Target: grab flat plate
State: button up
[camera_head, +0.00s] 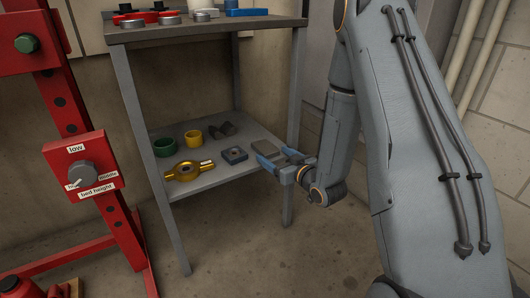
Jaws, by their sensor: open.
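A grey flat plate (266,147) lies on the lower shelf near its right edge, and I take it for the flat plate. My gripper (277,158) has blue fingers and is open at the right end of this shelf. Its fingers point left toward the shelf, just in front of and below the plate in the picture. The jaws look empty. I cannot tell whether a finger touches the plate.
The lower shelf (215,176) also holds a blue-grey square block with a hole (234,155), a gold part with two arms (187,170), a green ring (165,147), a yellow ring (193,139) and dark pieces (222,130). Shelf legs and a red press frame (60,90) stand nearby.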

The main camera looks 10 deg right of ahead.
aim_at(268, 149)
jog(key=x, duration=0.1)
jog(key=b+x, duration=0.1)
jog(key=x, duration=0.1)
jog(key=b+x, duration=0.1)
jog(key=x, duration=0.1)
jog(key=shift+r, duration=0.3)
jog(key=c, duration=1.8)
jog(key=shift+r, duration=0.1)
grip_shut()
